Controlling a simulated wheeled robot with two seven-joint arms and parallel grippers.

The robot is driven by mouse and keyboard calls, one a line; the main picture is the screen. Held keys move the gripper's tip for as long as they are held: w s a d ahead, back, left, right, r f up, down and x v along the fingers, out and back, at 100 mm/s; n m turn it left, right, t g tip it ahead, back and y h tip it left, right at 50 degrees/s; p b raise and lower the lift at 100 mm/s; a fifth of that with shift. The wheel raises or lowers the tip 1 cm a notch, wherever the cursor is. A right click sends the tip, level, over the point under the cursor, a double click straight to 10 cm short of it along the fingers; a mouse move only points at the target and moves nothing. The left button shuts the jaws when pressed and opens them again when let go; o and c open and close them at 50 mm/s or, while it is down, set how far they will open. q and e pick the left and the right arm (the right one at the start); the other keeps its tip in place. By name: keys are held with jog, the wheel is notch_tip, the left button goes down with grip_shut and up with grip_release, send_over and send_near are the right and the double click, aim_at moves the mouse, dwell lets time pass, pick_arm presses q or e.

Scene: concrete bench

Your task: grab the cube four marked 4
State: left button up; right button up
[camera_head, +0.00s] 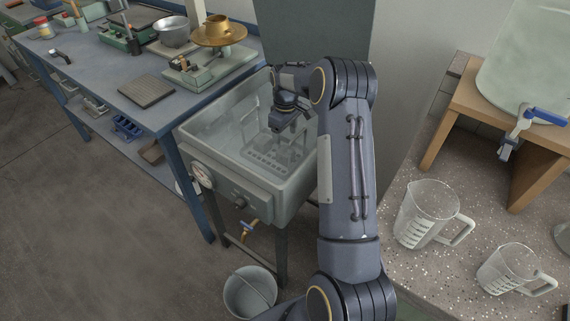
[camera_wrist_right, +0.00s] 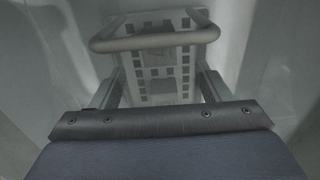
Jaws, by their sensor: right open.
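My right gripper (camera_head: 290,128) is open and reaches down into a grey tank (camera_head: 240,178) in the head view. In the right wrist view its two fingers (camera_wrist_right: 160,84) are spread apart above a perforated rack (camera_wrist_right: 149,58). The rack also shows on the tank floor in the head view (camera_head: 262,164), with small grey block shapes on it that are hard to make out. A grey block (camera_wrist_right: 161,88) shows between the fingers, apart from both. No number 4 can be read, so I cannot tell which block is cube four. My left gripper is out of view.
The tank walls surround the gripper, and a rack handle bar (camera_wrist_right: 155,40) crosses beyond the fingers. A blue bench (camera_head: 95,75) with instruments stands left. Measuring jugs (camera_head: 428,212) stand on the speckled counter at right. A bucket (camera_head: 250,290) is below.

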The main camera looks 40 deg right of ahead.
aim_at(286, 155)
jog(key=f, duration=0.9)
jog(key=shift+s+d, duration=0.15)
jog(key=shift+s, duration=0.15)
jog(key=shift+r, duration=0.1)
jog(key=c, duration=1.2)
